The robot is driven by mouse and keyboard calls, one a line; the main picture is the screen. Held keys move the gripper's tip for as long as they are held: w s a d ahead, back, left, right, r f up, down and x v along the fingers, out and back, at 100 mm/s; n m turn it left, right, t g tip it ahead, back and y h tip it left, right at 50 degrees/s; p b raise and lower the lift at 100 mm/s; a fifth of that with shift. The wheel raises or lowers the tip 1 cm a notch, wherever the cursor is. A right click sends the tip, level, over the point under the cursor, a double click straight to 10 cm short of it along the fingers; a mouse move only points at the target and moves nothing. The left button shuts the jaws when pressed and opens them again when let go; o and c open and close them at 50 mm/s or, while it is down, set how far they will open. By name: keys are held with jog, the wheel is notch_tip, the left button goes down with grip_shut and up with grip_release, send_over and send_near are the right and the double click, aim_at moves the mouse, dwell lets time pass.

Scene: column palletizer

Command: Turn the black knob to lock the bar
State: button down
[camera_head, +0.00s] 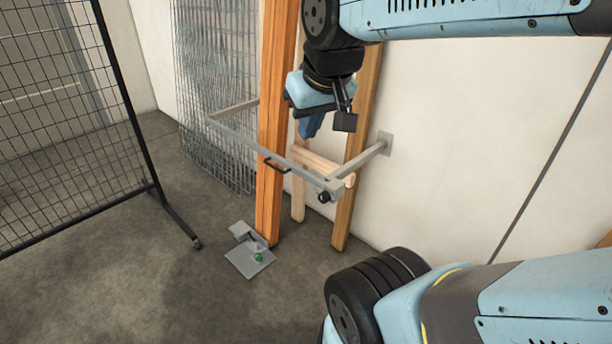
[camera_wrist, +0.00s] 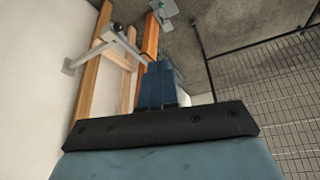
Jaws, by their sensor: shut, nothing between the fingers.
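The grey metal bar (camera_head: 265,152) runs in front of the wooden posts, with a small black handle on it. The black knob (camera_head: 325,196) sits at the bar's right-hand corner, by the grey bracket arm (camera_head: 362,160) from the wall. In the wrist view the knob (camera_wrist: 116,27) is at the upper left, and the bar (camera_wrist: 135,50) runs toward my fingers. My gripper (camera_head: 311,126) is shut and empty, above the bar and apart from the knob. Its blue fingers also show in the wrist view (camera_wrist: 160,75), hiding part of the posts and bar.
An orange wooden post (camera_head: 272,130) and a second post (camera_head: 343,215) stand behind the bar. A grey floor plate with a green knob (camera_head: 258,257) lies at the post's foot. Wire mesh (camera_head: 210,80) leans behind, and a black mesh fence (camera_head: 65,130) stands left. Floor between is clear.

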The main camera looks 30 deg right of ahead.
jog(key=w+d+f+n+g, duration=0.15)
jog(key=w+d, duration=0.25)
jog(key=w, duration=0.7)
jog(key=n+g, duration=0.2)
jog(key=g, duration=0.1)
send_over(318, 188)
notch_tip(318, 188, down, 26)
jog(key=f, duration=0.1)
notch_tip(318, 188, down, 13)
jog(key=shift+s, duration=0.1)
